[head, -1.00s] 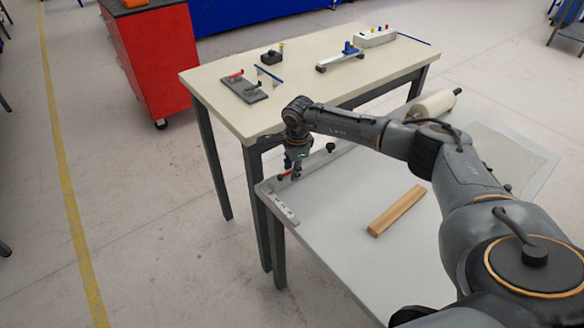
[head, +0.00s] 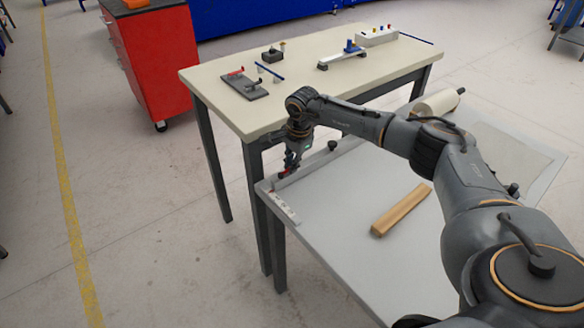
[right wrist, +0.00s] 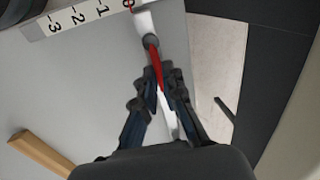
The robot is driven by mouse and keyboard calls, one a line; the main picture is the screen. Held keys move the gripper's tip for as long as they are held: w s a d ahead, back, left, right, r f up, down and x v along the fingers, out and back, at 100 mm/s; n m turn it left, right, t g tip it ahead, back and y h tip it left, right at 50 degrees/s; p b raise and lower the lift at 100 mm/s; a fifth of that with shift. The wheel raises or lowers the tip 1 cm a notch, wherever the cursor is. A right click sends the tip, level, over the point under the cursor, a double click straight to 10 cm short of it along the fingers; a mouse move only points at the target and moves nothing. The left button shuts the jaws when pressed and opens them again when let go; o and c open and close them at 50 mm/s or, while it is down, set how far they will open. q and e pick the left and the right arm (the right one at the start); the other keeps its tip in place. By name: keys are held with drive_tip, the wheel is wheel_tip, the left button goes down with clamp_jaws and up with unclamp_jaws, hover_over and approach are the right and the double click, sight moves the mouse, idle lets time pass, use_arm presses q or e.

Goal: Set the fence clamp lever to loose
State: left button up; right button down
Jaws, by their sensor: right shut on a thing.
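The fence clamp lever is a red bar on a dark round pivot, seen best in the right wrist view (right wrist: 154,58). It sits at the far left corner of the grey table, by the white scale. My right gripper (head: 291,168) is at that corner in the head view. In the right wrist view its two fingers (right wrist: 163,85) are closed around the red lever, and the fingers hide part of it. The pivot end of the lever shows beyond the fingertips. My left gripper is not in view.
A white scale (right wrist: 75,19) with black numbers lies along the table edge. A wooden strip (head: 402,209) lies on the grey tabletop (head: 340,225). A black knob (head: 332,145) stands on the back rail. A cream table (head: 225,98) with small fixtures stands behind.

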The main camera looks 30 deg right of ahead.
drive_tip(key=c, duration=1.4)
unclamp_jaws()
drive_tip(key=shift+c, duration=0.2)
wheel_tip(320, 180, up, 12)
drive_tip(key=s, duration=0.2)
drive_tip(key=shift+d, duration=0.15)
drive_tip(key=shift+f, duration=0.15)
